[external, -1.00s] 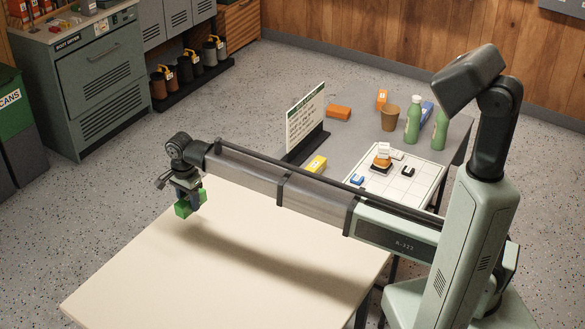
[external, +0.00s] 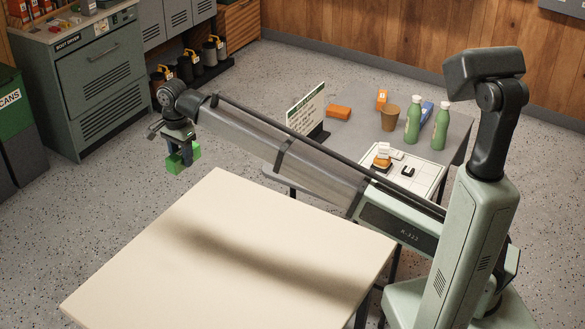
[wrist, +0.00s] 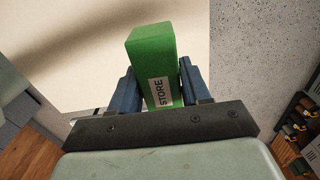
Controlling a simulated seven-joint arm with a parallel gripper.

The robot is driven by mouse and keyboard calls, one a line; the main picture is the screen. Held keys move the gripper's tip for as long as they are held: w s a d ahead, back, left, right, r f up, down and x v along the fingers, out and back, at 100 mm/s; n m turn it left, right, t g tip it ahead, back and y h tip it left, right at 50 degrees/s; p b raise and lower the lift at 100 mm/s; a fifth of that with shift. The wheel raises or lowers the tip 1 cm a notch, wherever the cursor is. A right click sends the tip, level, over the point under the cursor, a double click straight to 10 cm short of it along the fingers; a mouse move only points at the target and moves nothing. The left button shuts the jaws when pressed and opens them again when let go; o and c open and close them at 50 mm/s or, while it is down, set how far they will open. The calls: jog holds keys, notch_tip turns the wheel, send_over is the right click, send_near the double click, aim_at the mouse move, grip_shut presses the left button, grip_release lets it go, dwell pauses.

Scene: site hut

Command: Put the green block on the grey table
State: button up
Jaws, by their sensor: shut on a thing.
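The green block (external: 186,158) is held by my gripper (external: 181,156), up in the air past the far left edge of the cream table (external: 240,265). In the wrist view the green block (wrist: 152,62) sits between the two blue fingers of my gripper (wrist: 163,88), with a white "STORE" label facing the camera. The grey table (external: 455,135) stands at the back right, beyond my arm. My arm hides part of its near side.
The grey table holds a sign (external: 306,108), an orange block (external: 339,112), a brown cup (external: 389,117), green bottles (external: 412,120) and a white gridded board (external: 425,173) with small items. Bare grey surface shows between the sign and the board. The cream table is empty.

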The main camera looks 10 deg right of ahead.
jog(key=r, duration=0.2)
jog(key=shift+w+d+r, duration=0.25)
jog(key=shift+w+r, duration=0.05)
jog(key=shift+r, duration=0.05)
jog(key=w+d+n, duration=0.8)
jog(key=w+d, duration=0.3)
jog(key=d, duration=0.1)
jog(key=n, duration=2.8)
send_over(352, 147)
notch_tip(352, 147, down, 17)
jog(key=shift+s+f, duration=0.1)
jog(key=shift+f, duration=5.5)
jog(key=shift+f, duration=0.15)
jog(key=o, duration=1.1)
